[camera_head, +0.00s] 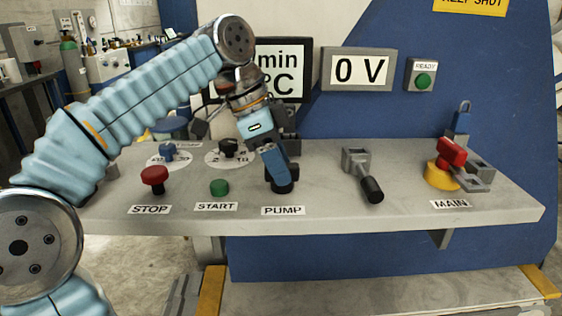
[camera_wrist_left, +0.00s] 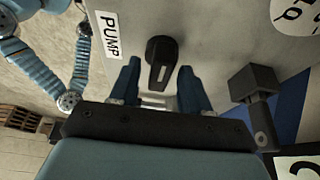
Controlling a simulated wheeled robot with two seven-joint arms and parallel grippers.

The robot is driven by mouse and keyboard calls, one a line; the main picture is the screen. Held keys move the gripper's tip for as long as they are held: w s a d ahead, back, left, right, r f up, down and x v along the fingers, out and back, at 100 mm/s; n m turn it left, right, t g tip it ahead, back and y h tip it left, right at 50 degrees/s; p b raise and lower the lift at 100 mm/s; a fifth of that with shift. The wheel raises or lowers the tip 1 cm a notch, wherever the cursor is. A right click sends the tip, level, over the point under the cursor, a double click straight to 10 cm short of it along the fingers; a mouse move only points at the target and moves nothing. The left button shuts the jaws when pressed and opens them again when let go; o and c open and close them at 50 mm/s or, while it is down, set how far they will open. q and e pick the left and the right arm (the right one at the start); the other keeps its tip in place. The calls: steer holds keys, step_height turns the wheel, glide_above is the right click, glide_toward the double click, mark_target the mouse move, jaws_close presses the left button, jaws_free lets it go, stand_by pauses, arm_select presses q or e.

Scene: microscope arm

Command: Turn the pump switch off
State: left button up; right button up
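The pump switch (camera_wrist_left: 160,58) is a black rotary knob above the PUMP label (camera_head: 283,210) on the grey console. In the head view the knob's dark base (camera_head: 281,187) shows below my gripper, and its upper part is hidden. My left gripper (camera_head: 275,178) points down at the switch from above. In the left wrist view its two blue fingers (camera_wrist_left: 158,78) are apart, one on each side of the knob's near end. Gaps show between fingers and knob, so I see no grip. My right gripper is in neither view.
A red STOP button (camera_head: 154,176) and green START button (camera_head: 219,187) stand left of the switch. Black-handled lever (camera_head: 369,185) and red MAIN switch (camera_head: 450,153) stand to the right. Two dials (camera_head: 168,151) (camera_head: 229,148) sit behind. The display reads 0 V (camera_head: 359,69).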

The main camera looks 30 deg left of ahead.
arm_select(q)
jaws_close()
steer(key=shift+n, duration=0.3)
steer(key=n+t+b, duration=0.1)
steer(key=n, duration=0.2)
steer(key=shift+y, duration=0.4)
steer(key=n+y, duration=0.1)
steer(key=n, duration=0.1)
steer(key=n+t+y, duration=0.1)
steer(key=n, duration=0.2)
steer(key=shift+s+d+r, duration=0.1)
steer(key=shift+d, duration=0.05)
steer(key=n+y, duration=0.1)
steer(key=n, duration=0.3)
steer(key=shift+d+n+y+p, duration=0.15)
steer(key=shift+n+y+p, duration=0.25)
steer(key=n, duration=0.2)
steer(key=n+y, duration=0.1)
steer(key=n, duration=0.1)
steer(key=shift+d+f, duration=0.15)
steer(key=shift+f, duration=0.05)
steer(key=shift+n+g+y, duration=0.3)
